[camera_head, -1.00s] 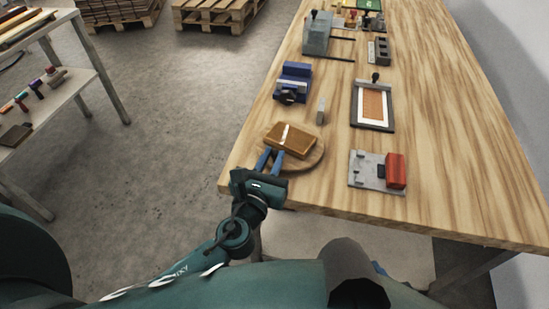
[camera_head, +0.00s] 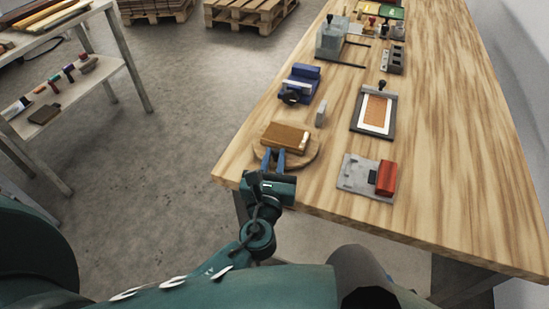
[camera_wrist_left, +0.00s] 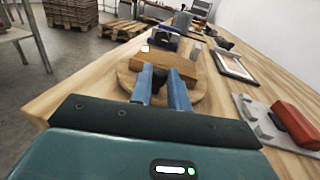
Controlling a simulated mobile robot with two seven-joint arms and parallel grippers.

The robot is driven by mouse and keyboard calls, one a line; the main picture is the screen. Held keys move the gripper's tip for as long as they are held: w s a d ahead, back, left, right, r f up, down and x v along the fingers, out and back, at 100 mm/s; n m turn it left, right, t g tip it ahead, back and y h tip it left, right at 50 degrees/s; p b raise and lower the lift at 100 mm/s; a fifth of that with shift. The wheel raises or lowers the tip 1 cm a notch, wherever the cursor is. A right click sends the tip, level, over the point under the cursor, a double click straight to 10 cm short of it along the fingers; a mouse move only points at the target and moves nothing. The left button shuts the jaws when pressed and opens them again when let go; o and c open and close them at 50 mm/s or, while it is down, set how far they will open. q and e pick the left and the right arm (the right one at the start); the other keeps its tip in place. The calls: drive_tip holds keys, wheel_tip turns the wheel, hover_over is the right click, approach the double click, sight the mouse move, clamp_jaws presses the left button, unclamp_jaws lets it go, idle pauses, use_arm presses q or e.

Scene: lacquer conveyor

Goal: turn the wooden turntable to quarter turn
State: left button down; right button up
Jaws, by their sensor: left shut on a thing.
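The wooden turntable (camera_head: 301,161) is a round disc near the front left edge of the bench. It also shows in the left wrist view (camera_wrist_left: 198,94). A brown block (camera_head: 284,135) lies on it, with a white mark at its right end in the head view. My left gripper (camera_head: 273,157) reaches in from the front at the disc's near side. In the left wrist view its blue fingers (camera_wrist_left: 162,76) are shut on a small dark knob, partly hidden between them. My right gripper is not in view.
A small grey block (camera_head: 321,113) and a blue vise (camera_head: 299,84) stand behind the turntable. A grey plate with a red block (camera_head: 386,178) lies to the right, and a framed panel (camera_head: 374,112) behind that. The bench's right side is clear. A shelf (camera_head: 88,77) stands at left.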

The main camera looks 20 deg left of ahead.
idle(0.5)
use_arm(q)
drive_tip(key=c, duration=1.3)
unclamp_jaws()
